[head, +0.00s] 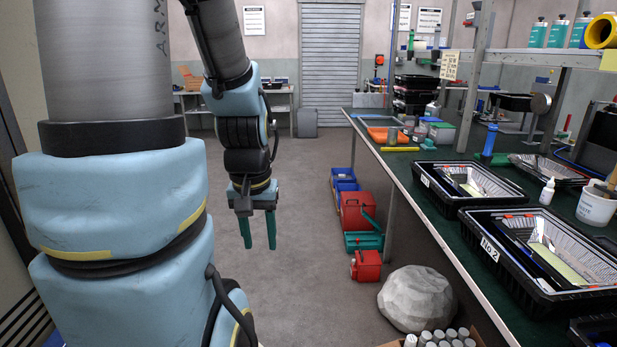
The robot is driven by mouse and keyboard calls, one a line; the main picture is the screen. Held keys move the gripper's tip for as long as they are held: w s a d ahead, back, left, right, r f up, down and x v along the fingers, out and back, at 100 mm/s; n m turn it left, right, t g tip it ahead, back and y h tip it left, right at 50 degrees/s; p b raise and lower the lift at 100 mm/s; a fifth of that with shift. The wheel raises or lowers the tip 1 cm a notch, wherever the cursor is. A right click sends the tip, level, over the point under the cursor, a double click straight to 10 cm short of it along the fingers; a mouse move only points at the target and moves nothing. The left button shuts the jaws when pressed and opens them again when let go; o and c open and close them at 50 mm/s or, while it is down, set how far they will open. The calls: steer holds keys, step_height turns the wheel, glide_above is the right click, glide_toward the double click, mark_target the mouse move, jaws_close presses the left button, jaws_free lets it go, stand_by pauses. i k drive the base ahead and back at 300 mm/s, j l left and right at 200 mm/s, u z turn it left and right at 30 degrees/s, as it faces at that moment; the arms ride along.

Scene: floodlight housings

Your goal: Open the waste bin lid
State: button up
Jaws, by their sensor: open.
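My gripper (258,242) hangs over the open floor left of the workbench, its two teal fingers pointing down and apart. It is open, with nothing between the fingers.
The long green-topped workbench (421,203) on the right carries black trays (466,213), bottles and tools. Below it are blue bins (343,176), a red box (357,212), a teal box (362,241) and a pale boulder-like lump (416,298). The middle floor is clear.

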mark_target(350, 198)
steer(key=i, duration=3.85)
steer(key=i+j+z, duration=0.15)
steer(key=i+z, duration=0.25)
steer(key=i, duration=0.2)
